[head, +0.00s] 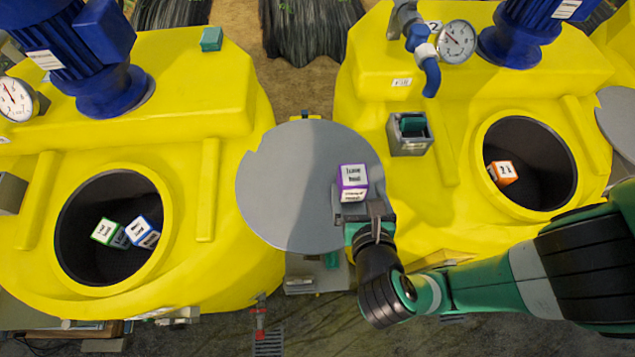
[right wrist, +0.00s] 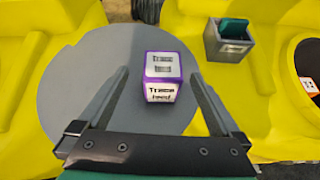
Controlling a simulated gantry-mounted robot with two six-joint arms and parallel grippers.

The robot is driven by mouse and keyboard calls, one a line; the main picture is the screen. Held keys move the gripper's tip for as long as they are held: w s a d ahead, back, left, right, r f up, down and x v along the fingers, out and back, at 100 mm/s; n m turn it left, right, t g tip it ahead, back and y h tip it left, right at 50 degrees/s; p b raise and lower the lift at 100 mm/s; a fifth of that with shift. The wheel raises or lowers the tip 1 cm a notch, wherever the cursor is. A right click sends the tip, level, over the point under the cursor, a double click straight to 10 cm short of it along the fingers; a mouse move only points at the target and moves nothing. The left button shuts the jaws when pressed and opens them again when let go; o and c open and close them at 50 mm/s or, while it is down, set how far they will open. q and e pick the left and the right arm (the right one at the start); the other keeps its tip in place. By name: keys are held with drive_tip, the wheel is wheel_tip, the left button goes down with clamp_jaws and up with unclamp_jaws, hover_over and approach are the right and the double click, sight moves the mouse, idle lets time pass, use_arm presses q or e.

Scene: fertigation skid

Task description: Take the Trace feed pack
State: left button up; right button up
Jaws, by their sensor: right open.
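The Trace feed pack (head: 353,178) is a small white cube with purple edges and a printed label. It sits on the round grey lid (head: 285,200) between the two yellow tanks. In the right wrist view the pack (right wrist: 163,77) reads "Trace feed" and stands ahead of and between the two fingers. My right gripper (head: 362,205) is at the near side of the pack in the head view. In the wrist view the right gripper (right wrist: 160,95) is open and empty, with a gap on each side of the pack. My left gripper is not in view.
The left tank opening (head: 67,240) holds a green-edged pack (head: 105,231) and a blue-edged pack (head: 143,231). The right tank opening (head: 545,165) holds an orange-edged pack (head: 503,172). A grey box with a green insert (head: 408,140) stands right of the lid. Gauges, pipes and blue motors rise behind.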

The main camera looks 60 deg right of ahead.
sight(352, 168)
drive_tip(key=shift+n, duration=0.4)
drive_tip(key=x, duration=0.3)
drive_tip(key=b+x, duration=0.1)
drive_tip(key=x, duration=0.1)
drive_tip(key=shift+s+d+f, duration=0.1)
drive_tip(key=shift+s+f, duration=0.15)
drive_tip(key=shift+f, duration=0.15)
drive_tip(key=shift+p+x, duration=0.35)
drive_tip(key=shift+x, duration=2.6)
clamp_jaws()
drive_tip(key=shift+r, duration=0.15)
